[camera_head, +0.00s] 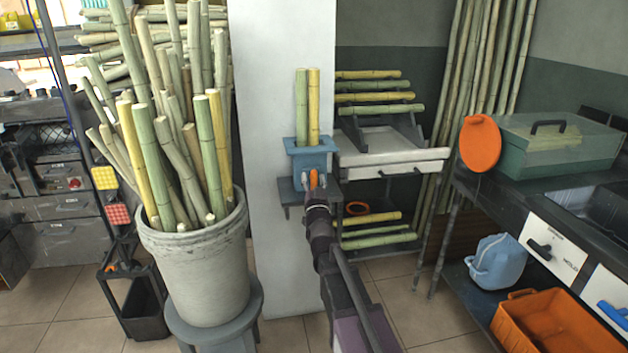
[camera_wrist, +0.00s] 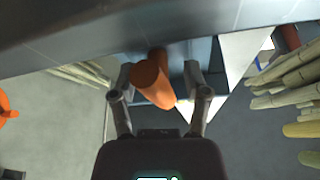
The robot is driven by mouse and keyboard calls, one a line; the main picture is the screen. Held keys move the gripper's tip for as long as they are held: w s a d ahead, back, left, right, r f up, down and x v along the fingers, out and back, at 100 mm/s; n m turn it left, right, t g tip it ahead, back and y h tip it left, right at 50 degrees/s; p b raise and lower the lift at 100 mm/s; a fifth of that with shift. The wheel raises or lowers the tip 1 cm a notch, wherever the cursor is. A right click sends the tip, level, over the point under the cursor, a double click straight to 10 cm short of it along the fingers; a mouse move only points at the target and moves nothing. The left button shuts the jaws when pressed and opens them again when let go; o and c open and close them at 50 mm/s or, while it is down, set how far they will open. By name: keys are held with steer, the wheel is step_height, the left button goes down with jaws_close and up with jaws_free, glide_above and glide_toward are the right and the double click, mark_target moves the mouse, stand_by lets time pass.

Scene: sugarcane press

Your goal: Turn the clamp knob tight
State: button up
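The orange clamp knob (camera_head: 313,179) is on the front of a blue-grey clamp holder (camera_head: 309,160) on the white pillar. The holder has one green and one yellow cane upright in it. My gripper (camera_head: 314,192) is right in front of the knob and partly hides it. In the wrist view, the knob (camera_wrist: 153,80) shows as an orange bar between the two fingers of my gripper (camera_wrist: 161,84). The fingers are apart. The knob is close to the left finger, with a clear gap to the right finger. Whether it touches the left finger is unclear.
A large grey pot (camera_head: 195,265) full of canes stands left of the pillar. A rack (camera_head: 390,160) with canes is behind on the right. A dark workbench (camera_head: 520,185) with a green box (camera_head: 560,145) stands far right. An orange crate (camera_head: 553,325) is below.

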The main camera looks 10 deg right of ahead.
steer(key=shift+n+y, duration=1)
steer(key=shift+n, duration=0.8)
